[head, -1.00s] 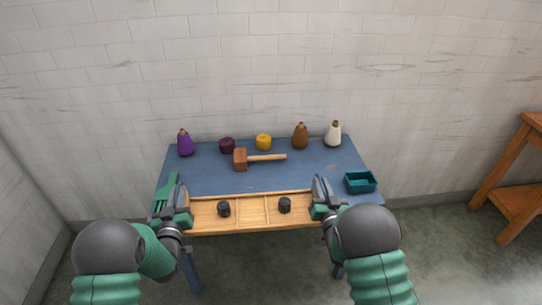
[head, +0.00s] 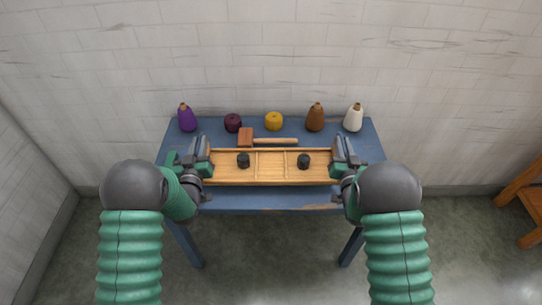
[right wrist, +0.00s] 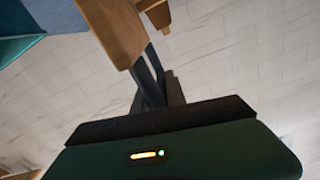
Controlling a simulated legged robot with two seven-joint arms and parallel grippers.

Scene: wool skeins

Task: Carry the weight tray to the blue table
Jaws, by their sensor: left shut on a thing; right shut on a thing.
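The weight tray (head: 270,181) is a long wooden tray with dividers. Two dark weights stand in it, one left (head: 243,160) and one right (head: 303,161). My left gripper (head: 203,158) is shut on its left end and my right gripper (head: 341,158) on its right end. The tray looks level and is over the front half of the blue table (head: 262,200). I cannot tell whether it touches the top. The right wrist view shows a wooden piece of the tray (right wrist: 113,30) near the jaws.
A wooden mallet (head: 275,141) lies just behind the tray. Along the back stand purple (head: 186,118), brown (head: 315,117) and white (head: 353,118) cones, with maroon (head: 233,123) and yellow (head: 274,121) skeins. A wooden stand (head: 520,205) is at far right.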

